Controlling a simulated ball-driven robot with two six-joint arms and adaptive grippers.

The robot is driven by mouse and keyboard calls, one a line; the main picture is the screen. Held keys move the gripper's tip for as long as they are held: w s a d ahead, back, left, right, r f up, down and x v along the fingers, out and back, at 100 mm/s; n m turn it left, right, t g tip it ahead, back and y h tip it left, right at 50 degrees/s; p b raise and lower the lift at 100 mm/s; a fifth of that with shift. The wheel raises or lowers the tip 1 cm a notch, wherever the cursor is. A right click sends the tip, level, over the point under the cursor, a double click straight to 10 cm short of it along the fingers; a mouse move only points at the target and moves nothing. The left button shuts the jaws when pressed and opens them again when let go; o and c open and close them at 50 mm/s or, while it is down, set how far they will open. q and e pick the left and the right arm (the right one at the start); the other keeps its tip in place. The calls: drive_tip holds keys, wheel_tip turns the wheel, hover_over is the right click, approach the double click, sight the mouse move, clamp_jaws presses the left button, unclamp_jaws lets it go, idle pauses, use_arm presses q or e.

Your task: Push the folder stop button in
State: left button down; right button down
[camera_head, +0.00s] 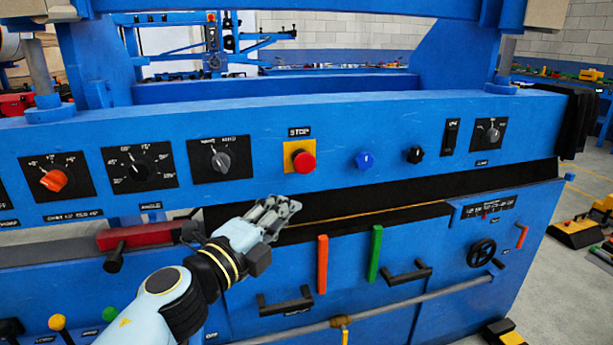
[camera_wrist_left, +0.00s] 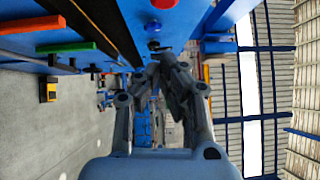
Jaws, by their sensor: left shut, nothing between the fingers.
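The folder stop button is a red round button (camera_head: 304,161) on a yellow plate under a "STOP" label, on the blue front panel in the head view. It also shows at the top of the left wrist view (camera_wrist_left: 165,3). My left gripper (camera_head: 288,206) is shut and empty, below and slightly left of the button in the head picture, apart from it. In the left wrist view the closed fingers (camera_wrist_left: 161,60) point toward the panel's blue and black knobs. My right gripper is not in view.
A blue button (camera_head: 364,160) and a black knob (camera_head: 414,155) sit right of the stop button. A rotary switch (camera_head: 220,161) is to its left. Red (camera_head: 322,264) and green (camera_head: 375,253) handles and a black handle (camera_head: 286,301) stick out from the lower panel.

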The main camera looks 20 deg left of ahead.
use_arm(q)
approach(312, 167)
drive_tip(key=w+d, duration=0.2)
drive_tip(key=d, duration=0.3)
drive_tip(key=w+a, duration=0.1)
drive_tip(key=w+a+b, duration=0.1)
drive_tip(key=w, duration=0.1)
drive_tip(key=shift+w+a+r, duration=0.2)
drive_tip(key=shift+w, duration=0.05)
drive_tip(key=shift+w+a+b, duration=0.3)
drive_tip(key=shift+w+a, duration=0.25)
drive_tip(key=shift+w, duration=0.15)
drive_tip(key=shift+r, duration=0.1)
